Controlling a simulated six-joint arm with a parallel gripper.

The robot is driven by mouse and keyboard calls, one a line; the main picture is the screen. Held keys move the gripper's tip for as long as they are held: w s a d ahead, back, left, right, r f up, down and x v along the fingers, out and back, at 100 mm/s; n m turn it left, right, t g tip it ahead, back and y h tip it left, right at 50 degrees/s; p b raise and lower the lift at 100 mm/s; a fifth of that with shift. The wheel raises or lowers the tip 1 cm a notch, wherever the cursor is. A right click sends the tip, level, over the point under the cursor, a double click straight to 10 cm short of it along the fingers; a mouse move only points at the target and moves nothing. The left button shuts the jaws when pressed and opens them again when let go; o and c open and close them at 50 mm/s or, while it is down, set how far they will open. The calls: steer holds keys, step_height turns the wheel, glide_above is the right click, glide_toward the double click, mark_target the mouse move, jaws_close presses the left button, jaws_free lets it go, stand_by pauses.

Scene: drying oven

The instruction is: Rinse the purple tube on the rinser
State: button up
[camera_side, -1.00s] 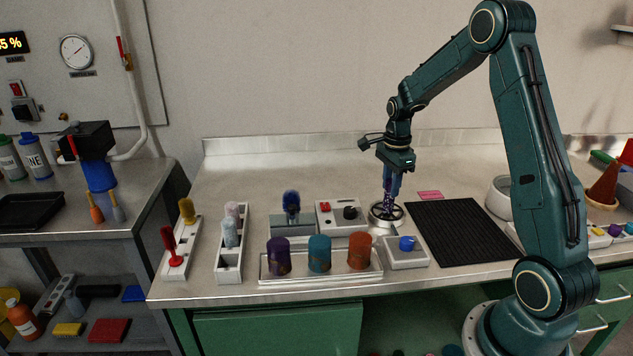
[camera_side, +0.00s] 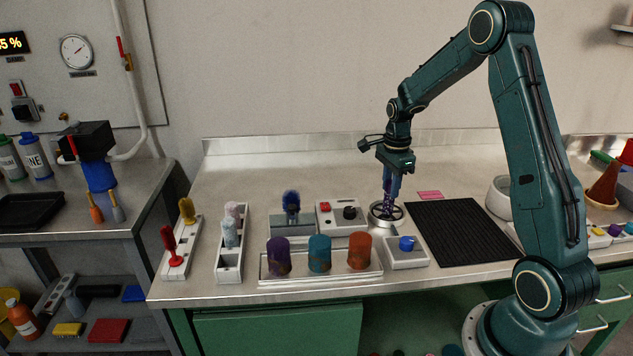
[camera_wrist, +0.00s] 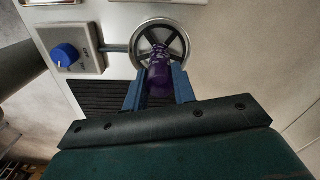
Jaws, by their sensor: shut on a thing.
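My gripper (camera_side: 392,184) is shut on the purple tube (camera_side: 386,201), directly above the rinser (camera_side: 387,219), a round metal ring with dark spokes. In the wrist view the purple tube (camera_wrist: 160,76) sits between the blue fingers (camera_wrist: 159,88), its far end over the middle of the spoked rinser (camera_wrist: 143,48). The tube looks upright in the side view, its lower end at the rinser. I cannot tell exactly how deep it touches. A box with a blue knob (camera_side: 407,243) stands in front of the rinser and also shows in the wrist view (camera_wrist: 65,55).
A tray (camera_side: 320,279) holds purple, teal and orange cups at the front. A black ribbed mat (camera_side: 460,235) lies to the right.

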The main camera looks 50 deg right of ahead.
steer(key=shift+r, duration=0.15)
stand_by(0.6)
steer(key=shift+r, duration=1.8)
steer(key=shift+r, duration=0.15)
steer(key=shift+r, duration=1.25)
